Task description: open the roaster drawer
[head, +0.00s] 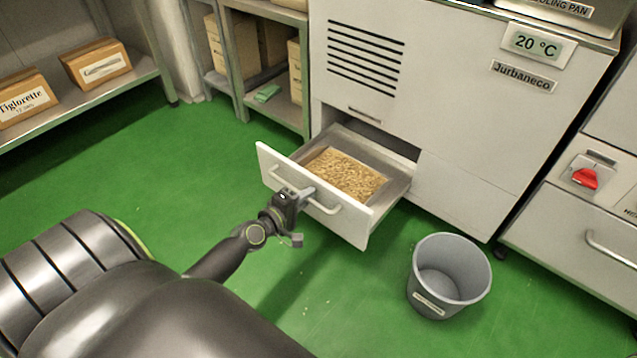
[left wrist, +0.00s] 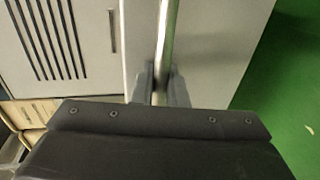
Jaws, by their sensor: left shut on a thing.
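The roaster drawer (head: 377,219) is pulled out from the lower front of the white roaster (head: 455,140). Its tray holds a layer of light brown grainy material (head: 345,174). My left gripper (head: 308,193) is shut on the drawer's bar handle (head: 325,209), near the middle of the drawer front. In the left wrist view the handle (left wrist: 165,40) runs between the two fingers (left wrist: 160,85). My right gripper is not in view.
A grey bucket (head: 450,275) stands on the green floor right of the drawer. Shelves with boxes (head: 97,64) stand at the left and back. Another cabinet with a red switch (head: 584,178) is at the right. Floor left of the drawer is clear.

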